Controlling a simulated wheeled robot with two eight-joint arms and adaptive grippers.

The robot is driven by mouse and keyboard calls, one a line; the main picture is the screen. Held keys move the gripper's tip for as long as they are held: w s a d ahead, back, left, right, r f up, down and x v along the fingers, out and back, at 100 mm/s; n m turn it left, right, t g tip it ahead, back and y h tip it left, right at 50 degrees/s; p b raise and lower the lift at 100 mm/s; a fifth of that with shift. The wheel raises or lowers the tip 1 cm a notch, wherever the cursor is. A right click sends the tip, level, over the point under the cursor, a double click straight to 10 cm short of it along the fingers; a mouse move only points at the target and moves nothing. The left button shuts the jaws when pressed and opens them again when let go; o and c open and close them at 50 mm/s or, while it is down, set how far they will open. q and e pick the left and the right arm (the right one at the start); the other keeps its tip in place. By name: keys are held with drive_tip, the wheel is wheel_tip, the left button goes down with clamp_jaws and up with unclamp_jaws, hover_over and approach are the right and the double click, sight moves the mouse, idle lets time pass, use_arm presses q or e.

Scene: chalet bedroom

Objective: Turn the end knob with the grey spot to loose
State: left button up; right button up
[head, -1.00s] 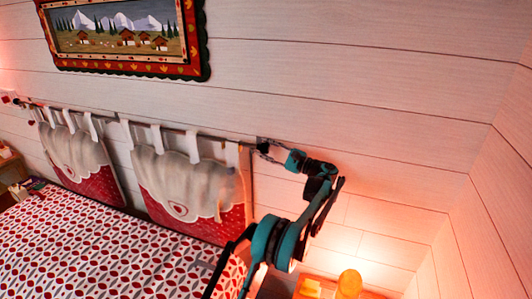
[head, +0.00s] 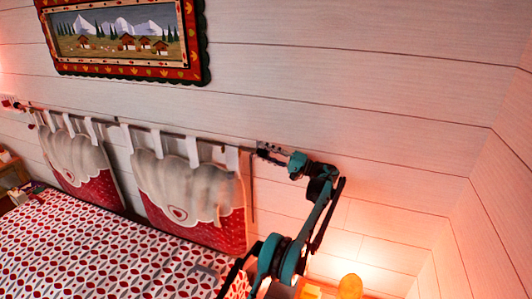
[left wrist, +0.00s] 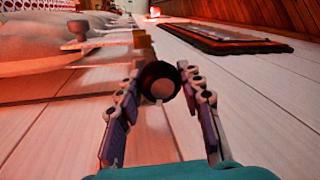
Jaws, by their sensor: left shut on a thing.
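The end knob (left wrist: 158,78) is dark and round, with a paler greyish spot in the middle of its face. It sits at the near end of the curtain rod in the left wrist view. My left gripper (left wrist: 160,88) has one finger on each side of the knob and is shut on it. In the head view my left gripper (head: 270,151) is at the right end of the rod, against the wall, and hides the knob. How far the knob is turned cannot be told. My right gripper is not in view.
The rod (head: 180,132) carries a white and red hanging cushion (head: 190,195) by loops. A framed picture (head: 125,40) hangs above. The patterned bed (head: 90,250) lies below, with a glowing lamp (head: 350,286) at lower right. The wall right of the rod is bare.

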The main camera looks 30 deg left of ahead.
use_arm(q)
drive_tip(key=shift+n+g, duration=0.3)
drive_tip(key=shift+n, duration=0.4)
drive_tip(key=shift+f, duration=0.1)
drive_tip(key=o, duration=1.2)
